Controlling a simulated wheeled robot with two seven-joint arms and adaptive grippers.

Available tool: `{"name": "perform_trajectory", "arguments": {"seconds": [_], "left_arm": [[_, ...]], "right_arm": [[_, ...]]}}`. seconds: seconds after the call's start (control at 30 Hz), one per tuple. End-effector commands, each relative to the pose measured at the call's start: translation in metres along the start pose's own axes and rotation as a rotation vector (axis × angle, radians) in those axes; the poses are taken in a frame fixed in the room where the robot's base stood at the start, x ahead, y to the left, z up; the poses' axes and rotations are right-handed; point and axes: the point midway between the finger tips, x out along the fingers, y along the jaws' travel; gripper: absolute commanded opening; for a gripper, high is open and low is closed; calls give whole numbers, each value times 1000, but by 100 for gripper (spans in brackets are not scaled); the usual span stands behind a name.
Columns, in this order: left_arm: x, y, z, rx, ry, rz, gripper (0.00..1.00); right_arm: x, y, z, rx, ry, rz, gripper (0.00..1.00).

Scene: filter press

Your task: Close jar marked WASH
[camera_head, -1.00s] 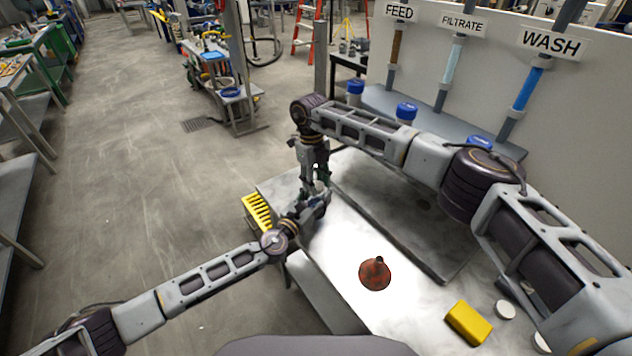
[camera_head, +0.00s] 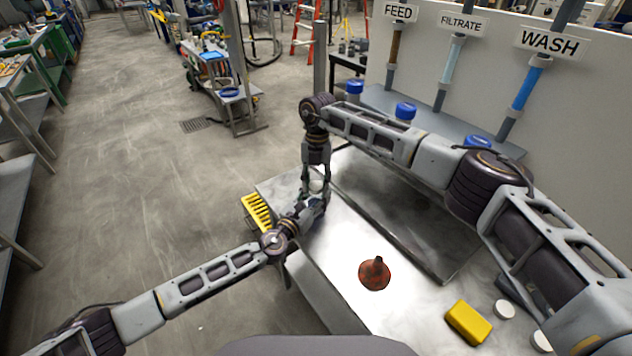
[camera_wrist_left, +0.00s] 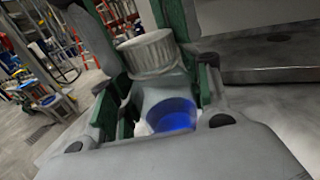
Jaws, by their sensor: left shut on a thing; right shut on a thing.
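An open jar with blue contents (camera_wrist_left: 172,116) is between the fingers of my left gripper (camera_wrist_left: 158,110), shut on it. A white ribbed lid (camera_wrist_left: 148,52) is just above and beyond the jar mouth in the left wrist view, apart from it in the picture. My right gripper (camera_head: 316,190) comes down from above and is shut on this lid. In the head view my left gripper (camera_head: 311,212) is directly below the right one, at the table's far left corner. Jar and lid are too small and covered to make out there, and no marking on the jar shows.
The steel table (camera_head: 335,275) holds a rust-red funnel (camera_head: 375,274), a yellow block (camera_head: 468,322) and white round lids (camera_head: 504,310). A yellow rack (camera_head: 257,212) is left of the grippers. Blue-topped containers (camera_head: 405,111) stand below the FEED, FILTRATE and WASH (camera_head: 549,41) signs.

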Motion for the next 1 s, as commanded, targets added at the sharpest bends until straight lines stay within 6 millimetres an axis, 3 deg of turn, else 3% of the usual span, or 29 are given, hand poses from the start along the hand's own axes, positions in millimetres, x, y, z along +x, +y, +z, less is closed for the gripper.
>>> {"name": "perform_trajectory", "arguments": {"seconds": [1.0], "left_arm": [[-1,-2,-1,0,2,-3,0]], "right_arm": [[0,-3,1,808,-5,100,30]]}}
